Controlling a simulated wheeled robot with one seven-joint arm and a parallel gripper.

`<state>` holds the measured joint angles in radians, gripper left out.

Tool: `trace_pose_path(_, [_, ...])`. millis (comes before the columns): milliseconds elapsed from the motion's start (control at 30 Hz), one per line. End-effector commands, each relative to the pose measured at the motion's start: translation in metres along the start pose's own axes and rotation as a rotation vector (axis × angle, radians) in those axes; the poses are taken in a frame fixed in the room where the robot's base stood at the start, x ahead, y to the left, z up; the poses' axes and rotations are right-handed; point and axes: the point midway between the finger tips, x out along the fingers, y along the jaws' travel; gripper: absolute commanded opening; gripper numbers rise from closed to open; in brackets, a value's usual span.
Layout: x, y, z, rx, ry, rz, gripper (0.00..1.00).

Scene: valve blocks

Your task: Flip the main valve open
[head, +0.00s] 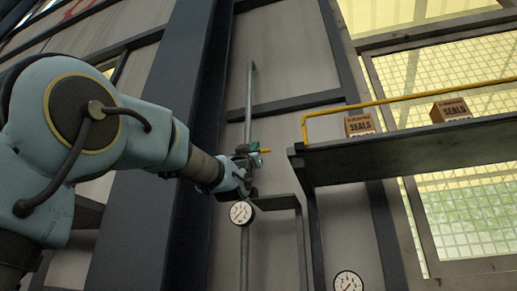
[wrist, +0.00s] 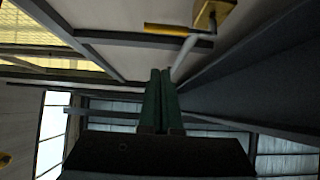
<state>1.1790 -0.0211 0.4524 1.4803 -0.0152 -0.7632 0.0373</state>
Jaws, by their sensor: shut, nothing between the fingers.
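My gripper (head: 254,148) is at the valve, in front of the pipe, and hides most of the valve body. In the wrist view the yellow handle (wrist: 172,28) and brass-coloured valve body (wrist: 212,14) are at the top, beyond the fingertips. My gripper (wrist: 161,72) has its two green fingers together, with nothing between them. They look apart from the handle in this view; the exact gap is unclear.
A round gauge (head: 242,213) sits on the pipe just below my gripper. A second gauge (head: 348,281) is lower right. To the right, a dark shelf (head: 420,148) with a yellow rail (head: 390,99) bears two SEALS boxes (head: 360,124). A dark column (head: 190,80) stands left of the pipe.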

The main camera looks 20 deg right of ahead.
Motion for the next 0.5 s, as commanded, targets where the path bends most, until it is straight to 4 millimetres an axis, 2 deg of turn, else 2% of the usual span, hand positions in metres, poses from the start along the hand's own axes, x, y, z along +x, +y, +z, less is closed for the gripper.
trace_pose_path(500, [0.085, 0.001, -0.003, 0.002, -0.002, 0.001, 0.00])
